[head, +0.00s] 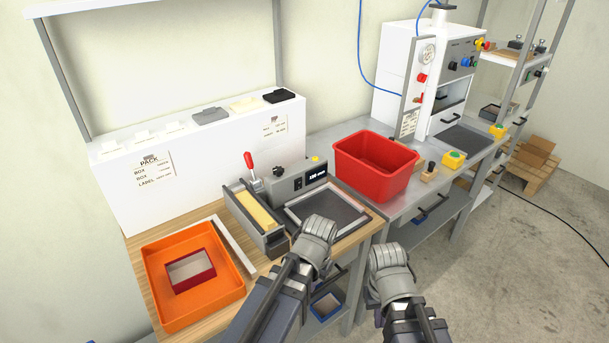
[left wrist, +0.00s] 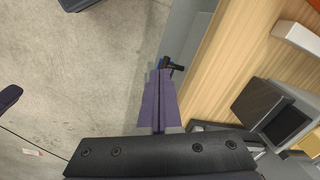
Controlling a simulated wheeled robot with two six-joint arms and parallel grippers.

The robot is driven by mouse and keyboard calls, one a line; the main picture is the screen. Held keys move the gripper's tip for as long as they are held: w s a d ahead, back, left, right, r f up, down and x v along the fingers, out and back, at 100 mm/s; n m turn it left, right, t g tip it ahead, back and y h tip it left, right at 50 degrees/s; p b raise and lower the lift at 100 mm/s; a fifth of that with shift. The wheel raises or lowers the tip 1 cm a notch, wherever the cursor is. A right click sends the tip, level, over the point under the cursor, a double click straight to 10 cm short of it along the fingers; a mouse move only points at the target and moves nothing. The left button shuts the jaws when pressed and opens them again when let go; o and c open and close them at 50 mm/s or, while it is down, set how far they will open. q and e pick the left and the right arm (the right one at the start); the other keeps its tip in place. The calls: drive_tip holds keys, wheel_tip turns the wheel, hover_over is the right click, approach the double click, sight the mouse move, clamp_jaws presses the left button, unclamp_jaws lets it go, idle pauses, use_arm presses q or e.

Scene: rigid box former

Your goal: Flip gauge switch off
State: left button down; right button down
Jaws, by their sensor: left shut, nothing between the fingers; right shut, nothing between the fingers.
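The gauge (head: 316,176) is a grey box with a lit dark display at the back of the wooden bench. Its black switch (head: 298,183) sits on the front face, left of the display; its position is too small to tell. A black knob (head: 278,172) is at its left end. My left gripper (left wrist: 160,90) is shut and empty, over the bench's front edge in the left wrist view. My right gripper (head: 389,260) is shut and empty in front of the steel table, right of the gauge and apart from it. Its fingertips do not show clearly.
A red-handled lever (head: 250,162) stands left of the gauge. A dark plate in a grey frame (head: 330,212) lies before it. A red bin (head: 376,165) stands at right, an orange tray (head: 160,310) at front left. A white cabinet (head: 190,165) closes the back.

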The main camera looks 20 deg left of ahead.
sight(299, 185)
use_arm(q)
drive_tip(key=w+a+r+m+p, duration=0.1)
drive_tip(key=w+a+r+m, duration=0.1)
drive_tip(key=w, duration=0.1)
drive_tip(key=w+a+r+y+p, duration=0.1)
drive_tip(key=w+r, duration=0.1)
drive_tip(key=shift+w+a+m+t+p, duration=0.2)
drive_tip(key=shift+a+m+t+p, duration=0.1)
drive_tip(key=shift+m+t+p, duration=0.1)
drive_tip(key=w+r+m, duration=0.1)
drive_tip(key=w+m, duration=0.1)
drive_tip(key=w+a+m+t+y, duration=0.1)
drive_tip(key=w+m, duration=0.1)
drive_tip(key=w+r+m+y+p, duration=0.1)
drive_tip(key=w+m, duration=0.1)
drive_tip(key=shift+w+a+r, duration=0.25)
drive_tip(key=shift+w+r, duration=0.05)
drive_tip(key=shift+r, duration=0.05)
drive_tip(key=w+d+r+m+t+y, duration=0.4)
drive_tip(key=w+r+m, duration=0.2)
drive_tip(key=w+m, duration=0.5)
drive_tip(key=m, duration=0.2)
drive_tip(key=shift+w+r+m, duration=0.15)
drive_tip(key=shift+w+m, duration=0.2)
drive_tip(key=shift+m, duration=0.05)
drive_tip(key=shift+d, duration=0.1)
